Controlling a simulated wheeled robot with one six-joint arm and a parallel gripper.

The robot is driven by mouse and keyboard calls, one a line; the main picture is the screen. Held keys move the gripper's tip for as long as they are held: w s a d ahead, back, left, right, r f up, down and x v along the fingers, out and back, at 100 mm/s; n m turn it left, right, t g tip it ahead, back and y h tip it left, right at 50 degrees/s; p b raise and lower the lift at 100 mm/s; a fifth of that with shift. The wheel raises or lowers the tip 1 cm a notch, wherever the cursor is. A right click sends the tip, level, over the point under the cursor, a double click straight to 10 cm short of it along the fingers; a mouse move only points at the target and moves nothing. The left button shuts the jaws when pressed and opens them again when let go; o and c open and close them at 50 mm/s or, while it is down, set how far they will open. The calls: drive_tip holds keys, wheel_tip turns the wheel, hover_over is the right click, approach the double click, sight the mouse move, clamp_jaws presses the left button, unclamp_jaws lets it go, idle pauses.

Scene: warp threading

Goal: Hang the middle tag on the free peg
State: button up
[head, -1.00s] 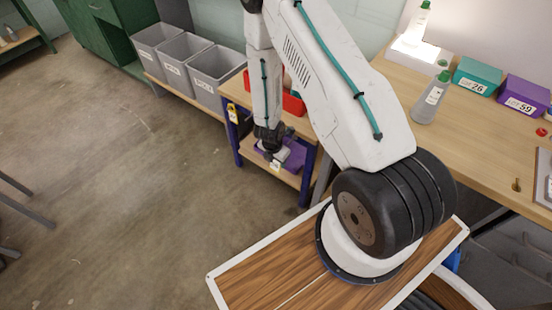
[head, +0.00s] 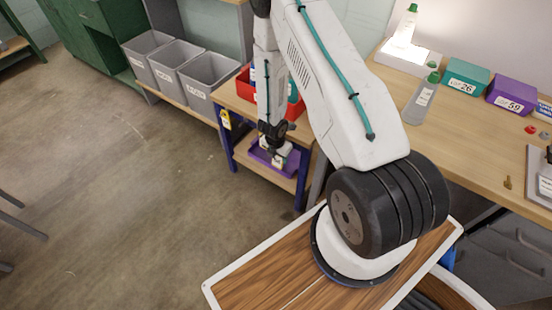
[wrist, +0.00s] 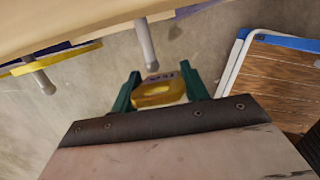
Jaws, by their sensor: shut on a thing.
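My gripper (wrist: 158,82) has green fingers and is shut on a yellow tag (wrist: 158,95) with dark print on its upper edge, in the wrist view. A bare grey peg (wrist: 147,48) sticks out from the wooden edge just above the held tag, apart from it. A second grey peg (wrist: 38,78) at the left has a yellow piece (wrist: 45,60) at its base, seen nearly edge-on. In the head view, a yellow tag (head: 225,120) hangs at the small table's left end. My gripper (head: 274,152) is in front of that table; the held tag is too small there to read.
The small table (head: 232,102) has blue legs, a red bin (head: 243,80) on top and a purple tray (head: 262,158) on its lower shelf. Grey bins (head: 208,75) stand to its left. A workbench (head: 470,135) is at the right.

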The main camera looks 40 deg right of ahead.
drive_tip(key=shift+w+d+f, duration=0.2)
drive_tip(key=shift+w+d, duration=0.05)
drive_tip(key=shift+d, duration=0.4)
drive_tip(key=shift+w+d+f, duration=0.2)
drive_tip(key=shift+d+f, duration=0.05)
drive_tip(key=shift+d, duration=0.35)
drive_tip(key=shift+w+d+f, duration=0.2)
drive_tip(key=shift+w+d, duration=0.05)
drive_tip(key=shift+d, duration=0.4)
drive_tip(key=o, duration=1)
drive_tip(key=shift+o, duration=0.2)
drive_tip(key=r, duration=0.2)
drive_tip(key=a+r, duration=0.1)
drive_tip(key=r, duration=0.4)
drive_tip(key=shift+s+a+r, duration=0.15)
drive_tip(key=shift+s+r, duration=0.1)
drive_tip(key=shift+r, duration=0.1)
